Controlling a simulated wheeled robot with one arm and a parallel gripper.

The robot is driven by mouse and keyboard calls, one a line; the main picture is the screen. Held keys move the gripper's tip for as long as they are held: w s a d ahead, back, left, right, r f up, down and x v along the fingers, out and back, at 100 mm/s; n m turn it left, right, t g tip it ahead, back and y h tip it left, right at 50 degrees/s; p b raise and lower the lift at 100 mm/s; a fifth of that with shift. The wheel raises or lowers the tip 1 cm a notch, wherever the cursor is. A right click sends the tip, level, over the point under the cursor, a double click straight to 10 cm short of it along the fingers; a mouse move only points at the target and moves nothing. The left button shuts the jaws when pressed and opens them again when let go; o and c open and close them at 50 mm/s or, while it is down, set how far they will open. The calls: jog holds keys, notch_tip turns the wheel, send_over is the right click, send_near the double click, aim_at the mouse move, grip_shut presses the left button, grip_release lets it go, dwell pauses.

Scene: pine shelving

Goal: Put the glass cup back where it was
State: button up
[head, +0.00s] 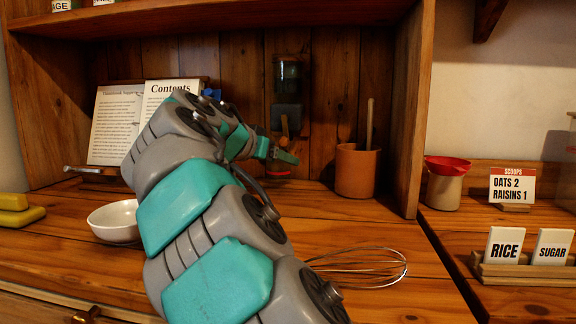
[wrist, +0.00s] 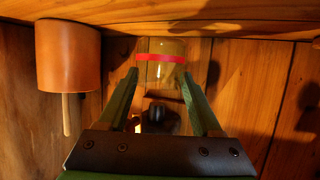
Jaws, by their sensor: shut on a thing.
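The clear glass cup (wrist: 161,72) with a red band shows between the fingers of my gripper (wrist: 160,80) in the wrist view, where the scene appears upside down. My gripper is shut on the cup. In the head view my gripper (head: 283,152) is in front of the back panel, and it and my arm hide most of the cup. Only a red part of the cup (head: 278,174) shows, low, just below the fingers. A dark wall-mounted device (head: 287,85) with a glassy upper part hangs above it. Whether the cup touches the counter I cannot tell.
A terracotta crock (head: 356,171) with a wooden handle in it stands right of my gripper; it also shows in the wrist view (wrist: 67,55). A wire whisk (head: 365,268) lies in front. A white bowl (head: 115,221) and an open book (head: 117,125) are at left.

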aim_at(288, 186)
jog(key=shift+f+x, duration=0.25)
jog(key=shift+x, duration=2.05)
jog(key=shift+f, duration=0.2)
jog(key=o, duration=1.4)
jog(key=shift+s, duration=0.1)
jog(key=shift+r+p, duration=0.1)
jog(key=shift+p, duration=0.2)
jog(key=b+v, duration=0.1)
jog(key=v, duration=0.6)
jog(key=shift+s, duration=0.5)
